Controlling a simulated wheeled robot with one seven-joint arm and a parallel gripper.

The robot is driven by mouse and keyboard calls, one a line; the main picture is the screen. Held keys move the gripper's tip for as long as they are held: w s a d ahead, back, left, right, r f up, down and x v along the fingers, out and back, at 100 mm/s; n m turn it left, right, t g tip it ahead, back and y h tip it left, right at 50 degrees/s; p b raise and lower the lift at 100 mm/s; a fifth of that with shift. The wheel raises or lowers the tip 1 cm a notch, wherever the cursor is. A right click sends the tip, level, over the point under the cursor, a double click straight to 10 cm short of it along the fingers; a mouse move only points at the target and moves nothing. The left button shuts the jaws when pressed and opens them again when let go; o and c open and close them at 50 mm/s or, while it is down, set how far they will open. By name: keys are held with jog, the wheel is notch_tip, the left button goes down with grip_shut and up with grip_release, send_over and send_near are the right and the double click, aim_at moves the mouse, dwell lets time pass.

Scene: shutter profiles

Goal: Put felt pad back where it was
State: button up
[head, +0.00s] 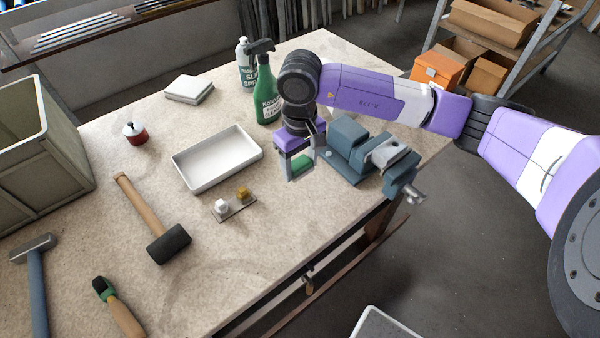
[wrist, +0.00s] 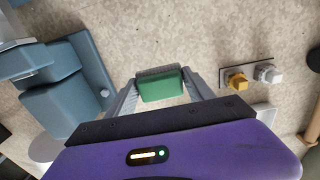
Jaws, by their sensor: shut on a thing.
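The felt pad (wrist: 162,88) appears to be the small green block with a grey fuzzy far edge in the wrist view. It sits between the two fingers of my gripper (wrist: 160,84), which is shut on it. In the head view, the green pad (head: 302,164) shows below the purple body of my gripper (head: 300,168), partly covered by a finger. It is over the table, just left of the blue-grey vise. I cannot tell whether it touches the tabletop.
The vise (head: 350,150) stands close on the right. A white tray (head: 218,160), a small plate with two knobs (head: 234,207), a green spray bottle (head: 265,95) and a mallet (head: 165,235) are around. The tabletop (head: 290,215) in front is clear.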

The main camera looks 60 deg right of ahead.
aim_at(300, 184)
notch_tip(300, 184, down, 5)
jog(key=shift+r+p, duration=0.1)
jog(key=shift+p, duration=0.25)
jog(key=shift+f+b, duration=0.3)
jog(key=o, duration=1.4)
jog(key=shift+r, duration=0.1)
jog(key=shift+o, duration=0.2)
jog(key=shift+r, duration=0.1)
